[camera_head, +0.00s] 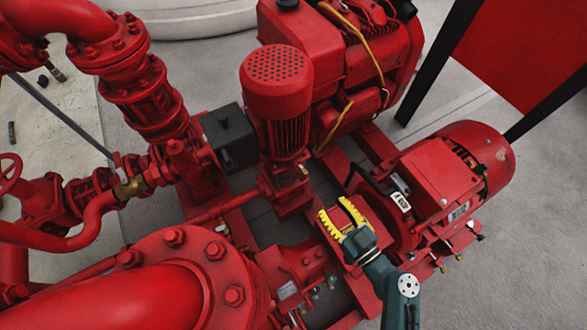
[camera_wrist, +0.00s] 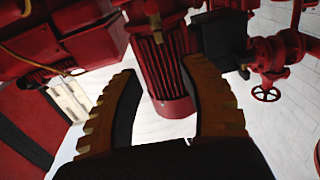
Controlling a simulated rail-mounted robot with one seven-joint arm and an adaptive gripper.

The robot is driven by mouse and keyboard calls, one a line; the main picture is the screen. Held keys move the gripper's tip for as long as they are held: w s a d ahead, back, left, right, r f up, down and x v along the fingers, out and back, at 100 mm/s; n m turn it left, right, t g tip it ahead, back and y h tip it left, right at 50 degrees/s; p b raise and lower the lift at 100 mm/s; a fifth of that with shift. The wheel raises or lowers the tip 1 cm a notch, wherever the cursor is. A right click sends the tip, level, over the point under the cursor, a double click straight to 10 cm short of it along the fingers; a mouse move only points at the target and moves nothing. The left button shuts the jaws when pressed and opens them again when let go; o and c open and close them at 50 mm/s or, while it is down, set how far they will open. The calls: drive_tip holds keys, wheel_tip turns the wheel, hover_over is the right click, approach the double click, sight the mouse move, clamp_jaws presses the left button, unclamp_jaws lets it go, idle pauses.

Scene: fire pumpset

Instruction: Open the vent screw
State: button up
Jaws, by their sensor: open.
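My gripper (camera_head: 333,207) has yellow ridged fingers. It is open and empty, in the gap between the vertical red pump motor (camera_head: 277,100) and the horizontal red motor (camera_head: 445,185). In the wrist view my gripper (camera_wrist: 158,70) spreads its two fingers in front of the vertical motor (camera_wrist: 165,70), with nothing between the tips in contact. I cannot pick out the vent screw for certain in either view. A small brass-coloured fitting (camera_head: 304,172) shows at the lower right of the vertical motor; I cannot tell what it is.
A large red flanged pipe (camera_head: 150,285) fills the lower left. A dark box (camera_head: 231,136) stands left of the vertical motor. A red engine (camera_head: 350,55) with yellow cables is behind. A red handwheel (camera_wrist: 266,94) shows right in the wrist view. Grey floor (camera_head: 540,235) is clear at right.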

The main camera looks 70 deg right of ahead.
sight(303, 171)
drive_tip(key=p+x, duration=0.1)
drive_tip(key=x, duration=1.5)
drive_tip(key=shift+w+d+p, duration=0.15)
drive_tip(key=shift+d+p, duration=0.05)
drive_tip(key=shift+p, duration=0.15)
clamp_jaws()
